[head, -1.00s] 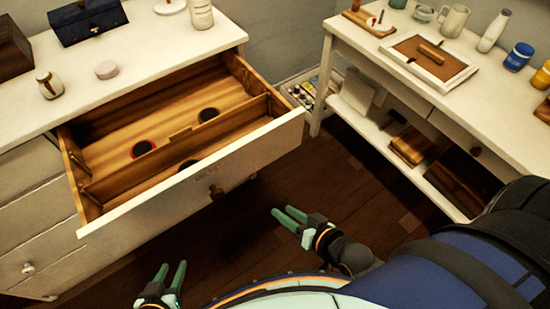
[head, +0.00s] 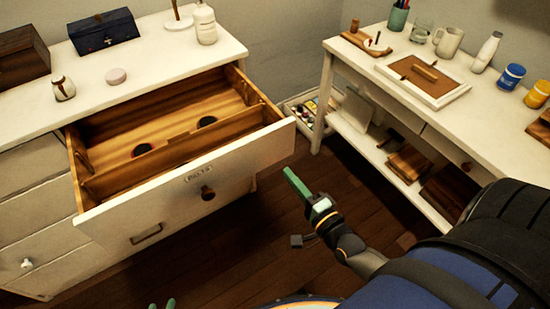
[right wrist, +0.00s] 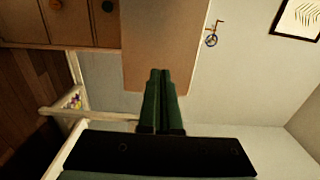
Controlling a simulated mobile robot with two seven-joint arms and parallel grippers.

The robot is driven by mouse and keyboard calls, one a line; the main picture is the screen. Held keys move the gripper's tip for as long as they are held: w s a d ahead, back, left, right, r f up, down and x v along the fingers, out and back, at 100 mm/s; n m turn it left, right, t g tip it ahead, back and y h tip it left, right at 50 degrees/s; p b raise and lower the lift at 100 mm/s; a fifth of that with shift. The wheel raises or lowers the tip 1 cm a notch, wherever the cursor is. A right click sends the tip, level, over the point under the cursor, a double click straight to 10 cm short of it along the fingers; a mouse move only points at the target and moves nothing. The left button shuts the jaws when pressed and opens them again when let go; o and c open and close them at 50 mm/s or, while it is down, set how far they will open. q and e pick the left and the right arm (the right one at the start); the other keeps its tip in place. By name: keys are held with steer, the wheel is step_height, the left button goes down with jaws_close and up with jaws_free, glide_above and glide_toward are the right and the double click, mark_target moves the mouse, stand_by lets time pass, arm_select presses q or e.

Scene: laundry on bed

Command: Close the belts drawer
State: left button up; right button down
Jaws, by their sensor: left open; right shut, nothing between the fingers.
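The belts drawer (head: 130,209) is pulled far out of the white dresser. Its front carries a label reading BELTS and a dark round knob (head: 208,193). Two dark rolled items (head: 207,122) lie inside it, behind a wooden divider. My right gripper (head: 287,172) is shut and empty, just right of the drawer front's right end and apart from it in the head view. Its green fingers also show together in the right wrist view (right wrist: 160,72). My left gripper (head: 162,304) shows only as fingertips at the bottom edge, open, below the drawer front.
A blue box (head: 104,32), a white bottle (head: 205,24), a small jar (head: 63,88) and a pink round item (head: 116,76) stand on the dresser top. A white table (head: 480,118) with several items stands at right. Dark floor (head: 265,235) is open between them.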

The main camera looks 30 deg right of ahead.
mark_target(269, 151)
steer(key=w, duration=0.7)
steer(key=shift+w+a, duration=0.1)
arm_select(q)
steer(key=shift+f, duration=0.15)
